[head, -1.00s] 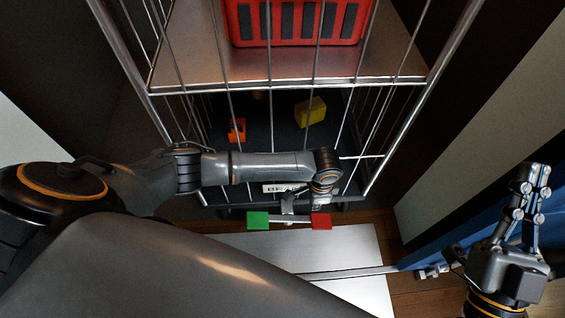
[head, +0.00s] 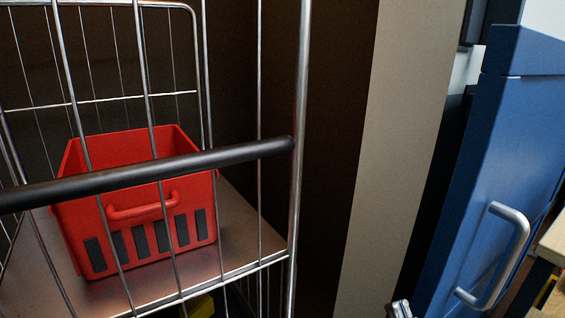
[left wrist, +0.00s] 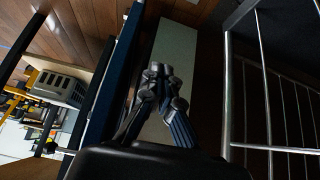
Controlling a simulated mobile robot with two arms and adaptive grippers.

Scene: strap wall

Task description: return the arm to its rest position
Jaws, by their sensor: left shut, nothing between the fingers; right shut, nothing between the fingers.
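In the left wrist view my left gripper (left wrist: 160,70) is shut and empty, with its fingertips together in front of a pale panel and beside the metal bars of the roll cage (left wrist: 228,95).
The wire roll cage (head: 301,90) stands at the left of the head view. A red crate (head: 130,215) sits on its shelf, behind a black bar (head: 240,153). A blue cabinet (head: 480,170) with a metal handle (head: 518,240) is at the right. A pale panel (head: 395,150) stands between them.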

